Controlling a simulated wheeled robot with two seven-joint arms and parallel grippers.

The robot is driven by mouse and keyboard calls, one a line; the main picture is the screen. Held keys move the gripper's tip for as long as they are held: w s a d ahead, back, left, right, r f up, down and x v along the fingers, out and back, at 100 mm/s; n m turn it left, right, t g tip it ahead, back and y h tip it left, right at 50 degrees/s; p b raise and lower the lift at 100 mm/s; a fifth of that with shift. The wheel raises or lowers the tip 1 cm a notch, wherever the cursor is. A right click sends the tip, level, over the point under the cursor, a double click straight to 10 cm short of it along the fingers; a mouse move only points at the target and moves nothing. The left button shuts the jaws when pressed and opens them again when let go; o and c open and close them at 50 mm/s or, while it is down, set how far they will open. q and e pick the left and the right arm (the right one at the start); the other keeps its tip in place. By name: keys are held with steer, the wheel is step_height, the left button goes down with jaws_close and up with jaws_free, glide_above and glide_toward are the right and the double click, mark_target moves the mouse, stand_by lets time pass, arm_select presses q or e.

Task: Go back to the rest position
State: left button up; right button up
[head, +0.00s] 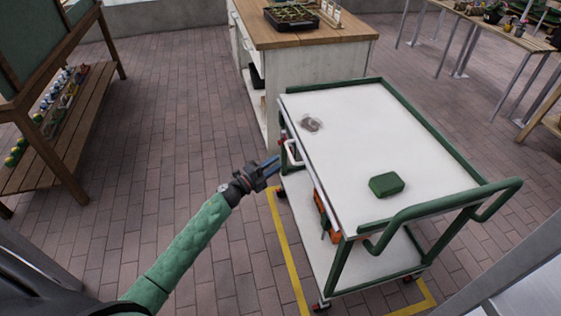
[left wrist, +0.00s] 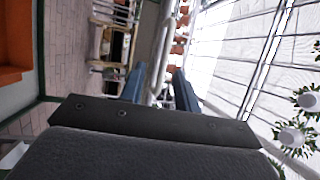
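My left arm, in a green quilted sleeve, reaches forward from the lower left in the head view. My left gripper (head: 272,165) is at the left edge of the white cart (head: 350,165), close to its side. I cannot tell whether it touches the cart. My right gripper is in neither view.
The green-framed cart carries a green block (head: 386,184) and a small grey-brown object (head: 311,124). An orange item (head: 327,218) sits below its top. A wooden-topped cabinet (head: 300,68) stands behind, and a wooden rack (head: 62,150) at left. The brick floor (head: 165,110) between is clear.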

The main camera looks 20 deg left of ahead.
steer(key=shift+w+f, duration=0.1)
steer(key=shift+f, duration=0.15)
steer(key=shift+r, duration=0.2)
